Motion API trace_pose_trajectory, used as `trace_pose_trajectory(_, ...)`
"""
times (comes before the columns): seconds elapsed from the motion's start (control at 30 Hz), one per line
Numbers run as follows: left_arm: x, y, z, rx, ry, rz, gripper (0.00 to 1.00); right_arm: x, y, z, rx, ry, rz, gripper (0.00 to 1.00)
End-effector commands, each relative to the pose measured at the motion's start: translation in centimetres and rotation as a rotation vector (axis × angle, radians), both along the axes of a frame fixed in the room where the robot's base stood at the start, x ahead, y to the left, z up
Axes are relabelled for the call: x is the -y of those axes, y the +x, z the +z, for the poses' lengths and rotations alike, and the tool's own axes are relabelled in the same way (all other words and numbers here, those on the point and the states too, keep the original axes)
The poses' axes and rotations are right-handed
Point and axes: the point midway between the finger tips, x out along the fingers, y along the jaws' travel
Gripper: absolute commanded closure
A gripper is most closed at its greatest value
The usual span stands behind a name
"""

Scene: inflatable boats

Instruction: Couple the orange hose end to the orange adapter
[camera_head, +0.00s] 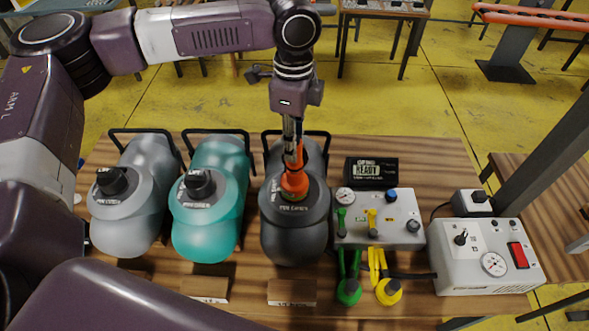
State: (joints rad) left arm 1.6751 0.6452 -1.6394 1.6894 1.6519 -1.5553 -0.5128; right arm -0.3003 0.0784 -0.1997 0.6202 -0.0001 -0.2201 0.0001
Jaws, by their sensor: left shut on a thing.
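My left gripper (293,145) comes down from above over the dark grey canister (294,235). It is shut on an upright orange piece (295,182) at the canister's top. The orange piece has a narrow upper part and a wider round base. I cannot tell whether this is the hose end, the adapter or both together, nor whether it is seated on the canister's neck. The gripper hides part of its upper end. No separate orange hose is clearly visible. My right gripper is not in view.
A grey canister (129,222) and a teal canister (209,225), both black-capped, stand to the left. On the right are a valve box (377,231) with green and yellow hoses, a black box (371,171) and a white pump unit (480,275). The wooden table (230,278) is crowded.

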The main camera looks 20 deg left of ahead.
Motion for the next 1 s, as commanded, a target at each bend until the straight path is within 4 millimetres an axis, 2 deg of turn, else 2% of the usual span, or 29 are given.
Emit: trace_pose_trajectory(1.0, 0.0, 0.0, -1.6, 0.000, 0.000, 0.000, 1.00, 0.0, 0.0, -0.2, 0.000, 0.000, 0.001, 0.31)
